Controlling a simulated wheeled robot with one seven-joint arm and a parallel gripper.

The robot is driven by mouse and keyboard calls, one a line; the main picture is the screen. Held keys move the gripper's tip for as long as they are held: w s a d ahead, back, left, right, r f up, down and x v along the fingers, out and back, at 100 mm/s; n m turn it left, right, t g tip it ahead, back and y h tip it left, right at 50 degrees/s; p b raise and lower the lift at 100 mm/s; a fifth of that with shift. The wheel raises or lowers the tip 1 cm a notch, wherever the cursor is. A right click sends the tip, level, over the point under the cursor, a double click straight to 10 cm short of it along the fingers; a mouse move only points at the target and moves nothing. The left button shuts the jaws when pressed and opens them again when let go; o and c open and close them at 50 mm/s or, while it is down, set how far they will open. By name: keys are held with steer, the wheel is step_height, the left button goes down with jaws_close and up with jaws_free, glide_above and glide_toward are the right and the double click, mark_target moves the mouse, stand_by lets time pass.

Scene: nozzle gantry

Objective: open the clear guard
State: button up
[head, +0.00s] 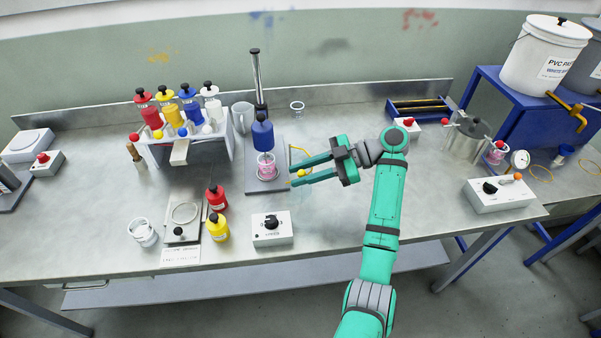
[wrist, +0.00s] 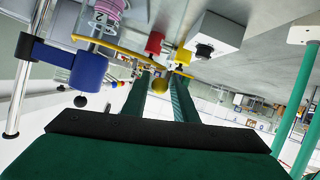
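The clear guard shows mainly by its yellow edge (head: 291,155), beside the blue mixer head (head: 262,134) and the cup of pink liquid (head: 266,166). Its transparent panel is hard to make out. A yellow ball knob (head: 301,173) is at the edge. In the wrist view the yellow edge (wrist: 110,47) runs from the mixer toward my fingers, with the knob (wrist: 160,84) between them. My gripper (head: 291,174) is open, its two fingers on either side of the knob. No clear contact shows.
A control box with a black dial (head: 272,228) stands in front of the mixer. Red (head: 215,198) and yellow (head: 216,227) bottles stand to its left. A rack of colour bottles (head: 160,145) is further left.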

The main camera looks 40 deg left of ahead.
steer(key=v, duration=1)
steer(key=shift+w+d+r, duration=0.2)
steer(key=shift+d, duration=0.1)
stand_by(0.4)
